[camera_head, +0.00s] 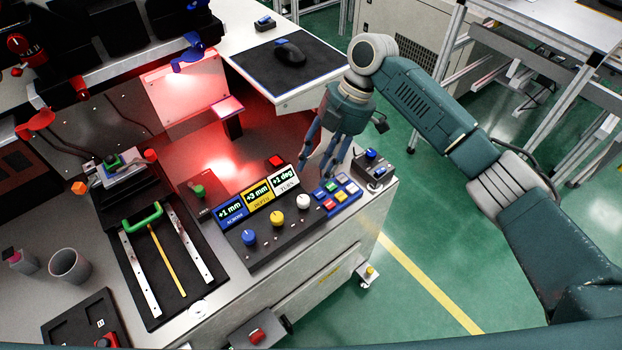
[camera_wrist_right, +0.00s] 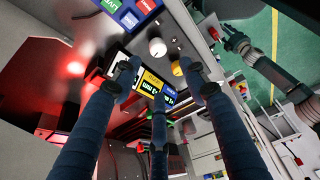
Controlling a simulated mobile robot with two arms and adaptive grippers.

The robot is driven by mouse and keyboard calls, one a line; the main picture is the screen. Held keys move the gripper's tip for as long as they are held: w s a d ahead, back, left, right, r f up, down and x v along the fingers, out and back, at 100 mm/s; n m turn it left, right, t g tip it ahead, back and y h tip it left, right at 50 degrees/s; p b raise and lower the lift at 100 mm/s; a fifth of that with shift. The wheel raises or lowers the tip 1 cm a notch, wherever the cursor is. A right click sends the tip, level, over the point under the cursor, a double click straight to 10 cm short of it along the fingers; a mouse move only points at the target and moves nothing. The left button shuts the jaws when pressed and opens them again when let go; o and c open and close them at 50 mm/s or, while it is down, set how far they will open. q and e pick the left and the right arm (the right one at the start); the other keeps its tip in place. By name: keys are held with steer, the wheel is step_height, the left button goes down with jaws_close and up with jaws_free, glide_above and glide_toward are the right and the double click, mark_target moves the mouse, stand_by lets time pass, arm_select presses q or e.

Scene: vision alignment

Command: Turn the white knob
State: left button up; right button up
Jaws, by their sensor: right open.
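The white knob (camera_head: 303,201) is at the right end of the dark control panel, below the "+1 deg TURN" label (camera_head: 284,181). It also shows in the right wrist view (camera_wrist_right: 157,47), above the space between the fingers. My right gripper (camera_head: 317,168) is open and empty above the panel, behind the white knob and apart from it. Its three spread fingers fill much of the right wrist view (camera_wrist_right: 159,80). A yellow knob (camera_head: 276,217) and a blue knob (camera_head: 249,237) stand in a row left of the white one.
A blue button pad (camera_head: 336,195) with several coloured buttons sits right of the white knob. A small box with a blue knob (camera_head: 372,168) stands beyond it. A red-lit bracket (camera_head: 230,122) and a fixture with a green handle (camera_head: 142,217) stand to the left.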

steer(key=shift+v, duration=0.85)
steer(key=m+t+p, duration=0.4)
steer(key=m+p, duration=0.6)
steer(key=m, duration=0.1)
glide_toward(304, 199)
steer(key=p+x, duration=0.1)
steer(key=x, duration=0.7)
steer(key=shift+a+f, duration=0.1)
steer(key=shift+f, duration=0.25)
steer(key=shift+c, duration=0.5)
